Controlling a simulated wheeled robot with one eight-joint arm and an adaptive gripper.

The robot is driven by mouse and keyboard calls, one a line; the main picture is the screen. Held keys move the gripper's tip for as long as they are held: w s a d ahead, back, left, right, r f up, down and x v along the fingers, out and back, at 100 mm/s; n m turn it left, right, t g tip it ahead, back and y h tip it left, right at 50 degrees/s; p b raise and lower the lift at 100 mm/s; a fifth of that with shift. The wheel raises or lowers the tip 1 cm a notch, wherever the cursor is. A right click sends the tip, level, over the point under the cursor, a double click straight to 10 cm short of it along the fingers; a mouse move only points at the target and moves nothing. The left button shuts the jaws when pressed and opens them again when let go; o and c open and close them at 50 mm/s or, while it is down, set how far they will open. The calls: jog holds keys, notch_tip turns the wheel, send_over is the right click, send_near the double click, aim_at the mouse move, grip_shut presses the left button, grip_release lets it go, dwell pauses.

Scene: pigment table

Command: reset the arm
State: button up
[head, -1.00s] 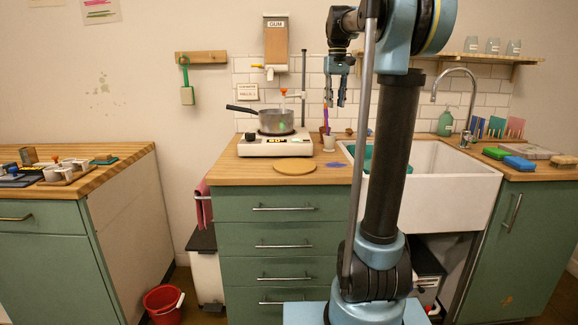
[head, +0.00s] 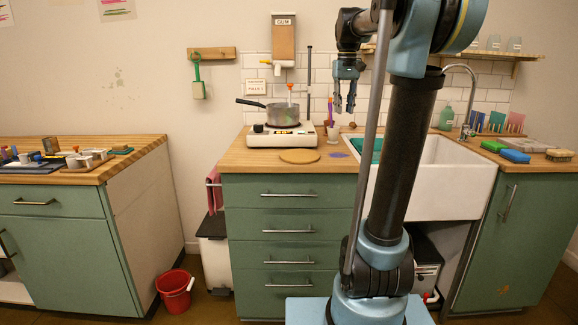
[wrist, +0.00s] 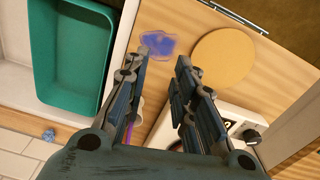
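My gripper (head: 344,103) hangs pointing down above the wooden counter, in front of the tiled wall. In the wrist view my gripper (wrist: 165,75) shows its two fingers apart with nothing between them. Below it in that view lie a blue-purple stain (wrist: 158,44) and a round tan board (wrist: 224,58) on the counter. My arm rises in front of the sink and hides part of it in the head view.
A saucepan (head: 283,114) stands on a white hot plate (head: 270,136). A cup (head: 333,134) holding tools stands beside it. A teal basin (wrist: 70,50) sits in the sink (head: 440,175). A red bucket (head: 174,291) stands on the floor between the cabinets. Cups and small items crowd the left counter (head: 120,165).

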jog(key=s+f+m+t, duration=0.1)
jog(key=s+f+t, duration=0.1)
jog(key=s+f, duration=2.8)
notch_tip(320, 180, down, 4)
jog(key=shift+r, duration=0.25)
jog(key=shift+w+f, duration=0.2)
jog(key=shift+w, duration=0.2)
jog(key=shift+o, duration=0.2)
